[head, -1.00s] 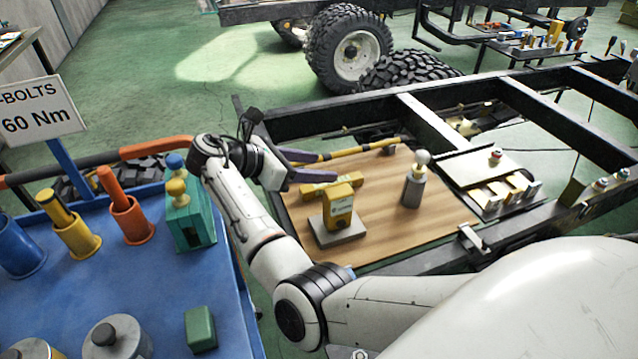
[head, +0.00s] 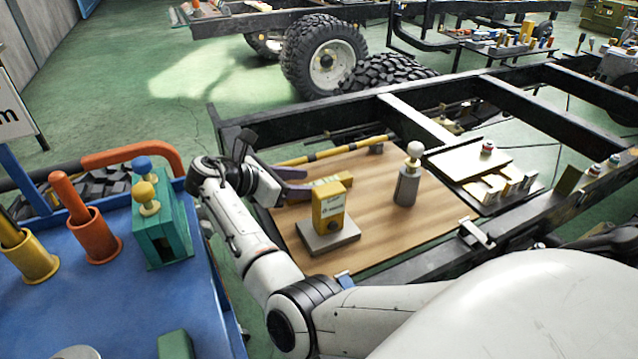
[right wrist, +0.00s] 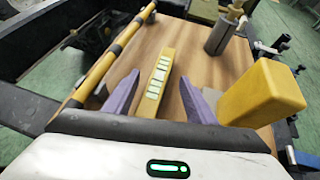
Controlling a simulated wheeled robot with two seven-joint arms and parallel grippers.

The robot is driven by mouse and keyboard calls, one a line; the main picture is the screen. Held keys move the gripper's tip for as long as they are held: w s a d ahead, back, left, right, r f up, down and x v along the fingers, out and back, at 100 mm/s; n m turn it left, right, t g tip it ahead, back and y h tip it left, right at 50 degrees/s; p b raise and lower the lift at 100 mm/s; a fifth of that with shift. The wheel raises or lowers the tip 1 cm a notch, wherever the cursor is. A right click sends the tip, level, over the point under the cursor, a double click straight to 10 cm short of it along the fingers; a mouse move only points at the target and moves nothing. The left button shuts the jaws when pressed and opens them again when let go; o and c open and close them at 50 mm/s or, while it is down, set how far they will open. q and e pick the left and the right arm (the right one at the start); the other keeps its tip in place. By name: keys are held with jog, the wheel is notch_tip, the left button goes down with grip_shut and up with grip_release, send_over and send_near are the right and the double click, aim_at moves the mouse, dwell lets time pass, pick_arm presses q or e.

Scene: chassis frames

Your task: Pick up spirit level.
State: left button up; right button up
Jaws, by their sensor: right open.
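The spirit level appears to be the yellow bar with a pale marked strip (right wrist: 160,82), lying on the wooden board. In the head view its far part shows (head: 328,181), partly hidden by my gripper and a yellow block. My right gripper (head: 302,187) is open. In the right wrist view its two purple fingers (right wrist: 159,90) stand on either side of the bar's near end, with gaps between. Whether the fingertips are down at the bar's height is hard to tell. My left gripper is not in view.
A yellow block on a grey base (head: 329,212) stands close right of the bar. A grey cylinder with a pale knob (head: 407,186) is farther right. A long yellow-black rod (head: 330,151) lies along the board's far edge. A blue trolley (head: 130,290) is at left.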

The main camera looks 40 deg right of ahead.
jog(key=x, duration=0.3)
jog(key=shift+w, duration=0.1)
jog(key=shift+a, duration=0.1)
jog(key=shift+c, duration=0.5)
grip_shut()
